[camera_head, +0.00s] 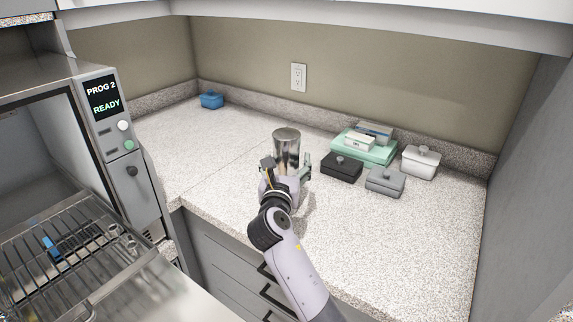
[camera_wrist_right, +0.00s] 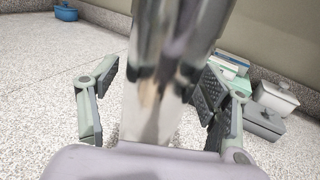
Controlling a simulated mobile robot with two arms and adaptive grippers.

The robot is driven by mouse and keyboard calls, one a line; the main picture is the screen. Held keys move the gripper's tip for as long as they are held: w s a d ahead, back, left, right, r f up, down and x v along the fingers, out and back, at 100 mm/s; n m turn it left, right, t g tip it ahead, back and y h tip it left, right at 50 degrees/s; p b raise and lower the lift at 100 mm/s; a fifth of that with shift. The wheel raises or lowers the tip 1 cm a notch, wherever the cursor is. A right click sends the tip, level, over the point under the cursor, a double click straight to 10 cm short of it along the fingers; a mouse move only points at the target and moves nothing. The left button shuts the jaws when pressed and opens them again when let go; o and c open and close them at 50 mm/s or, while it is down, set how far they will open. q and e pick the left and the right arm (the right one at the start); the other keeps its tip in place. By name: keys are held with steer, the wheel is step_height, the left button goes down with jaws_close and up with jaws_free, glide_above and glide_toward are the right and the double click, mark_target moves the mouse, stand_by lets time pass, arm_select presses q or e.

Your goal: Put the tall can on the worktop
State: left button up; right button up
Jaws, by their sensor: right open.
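The tall can (camera_head: 286,145) is a shiny metal cylinder standing upright over the speckled worktop (camera_head: 225,144). Its base is hidden behind my right gripper in the head view, so I cannot tell there whether it touches the surface. My right gripper (camera_head: 287,170) is open, with a finger on each side of the can. In the right wrist view the can (camera_wrist_right: 170,75) fills the middle between the open fingers, with a visible gap on the left side; on the right I cannot tell whether the pad touches. My left gripper is not in view.
A green tray (camera_head: 351,151) with small boxes stands right of the can. Black (camera_head: 341,166), grey (camera_head: 385,181) and white (camera_head: 421,162) lidded boxes sit near it. A blue box (camera_head: 211,99) is at the back left. An open autoclave (camera_head: 112,150) with a wire rack (camera_head: 75,270) is at left.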

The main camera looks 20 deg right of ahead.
steer(key=v, duration=1.2)
steer(key=shift+b, duration=0.45)
steer(key=shift+w, duration=0.1)
